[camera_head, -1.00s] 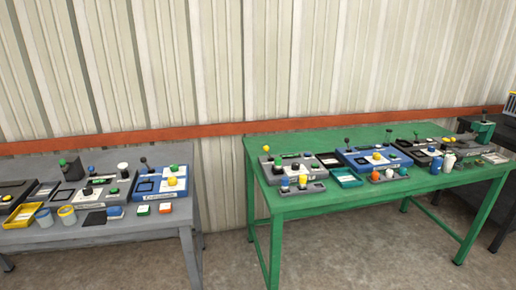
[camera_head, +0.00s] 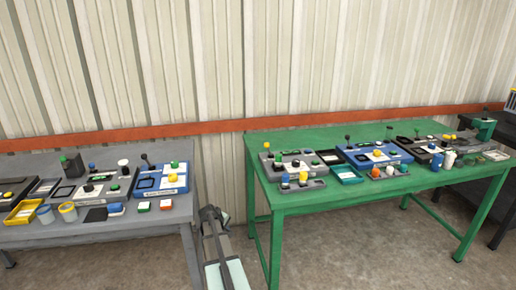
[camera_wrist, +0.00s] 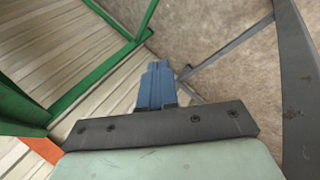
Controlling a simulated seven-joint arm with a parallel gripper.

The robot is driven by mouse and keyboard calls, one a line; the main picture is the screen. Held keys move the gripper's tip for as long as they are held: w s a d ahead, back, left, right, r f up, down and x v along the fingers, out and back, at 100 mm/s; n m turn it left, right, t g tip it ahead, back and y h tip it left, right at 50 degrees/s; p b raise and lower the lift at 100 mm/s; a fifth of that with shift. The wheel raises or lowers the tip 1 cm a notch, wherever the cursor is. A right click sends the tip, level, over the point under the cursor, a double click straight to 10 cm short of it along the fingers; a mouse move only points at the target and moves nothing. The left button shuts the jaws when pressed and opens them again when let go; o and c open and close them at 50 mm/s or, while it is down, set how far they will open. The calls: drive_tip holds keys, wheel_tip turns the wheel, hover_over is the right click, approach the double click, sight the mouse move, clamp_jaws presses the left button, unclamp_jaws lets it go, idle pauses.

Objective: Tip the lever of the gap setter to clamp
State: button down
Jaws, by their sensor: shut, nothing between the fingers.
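I cannot tell which device is the gap setter; the labels are too small to read. Candidates with upright levers are a blue-framed device (camera_head: 147,194) on the right of the grey table, a grey device (camera_head: 271,172) and a blue device (camera_head: 352,161) on the green table, and a dark device (camera_head: 414,147) right of it. My gripper (camera_head: 211,213) is low in the gap between the tables, apart from every device. In the wrist view its blue fingers (camera_wrist: 157,86) are together and empty, with floor and wall behind them.
The grey table (camera_head: 130,232) stands left, the green table (camera_head: 310,210) right. Yellow tray (camera_head: 24,212), teal tray (camera_head: 346,174), cups and blocks crowd the front edges. A dark table (camera_head: 500,190) stands far right. The green table's back left is clear.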

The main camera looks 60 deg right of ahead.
drive_tip(key=w+d+r+m+g, duration=0.15)
drive_tip(key=d+r+m, duration=0.4)
drive_tip(key=r, duration=0.75)
drive_tip(key=w+d+r+m+g+h, duration=0.1)
drive_tip(key=w+d+r+m, duration=0.2)
drive_tip(key=d+r, duration=0.7)
drive_tip(key=w+d+r+m+g, duration=0.15)
drive_tip(key=d+r+m, duration=0.3)
drive_tip(key=r, duration=1.05)
approach(268, 149)
drive_tip(key=shift+n+t, duration=0.3)
drive_tip(key=shift+t, duration=0.1)
drive_tip(key=shift+w+d+f, duration=0.2)
drive_tip(key=shift+d+f, duration=0.25)
drive_tip(key=shift+f, duration=0.25)
drive_tip(key=shift+w+d+f, duration=0.2)
drive_tip(key=shift+d+f, duration=0.3)
drive_tip(key=shift+f, duration=0.2)
drive_tip(key=shift+w+d+f, duration=0.15)
drive_tip(key=shift+d+f, duration=0.3)
drive_tip(key=shift+f, duration=0.25)
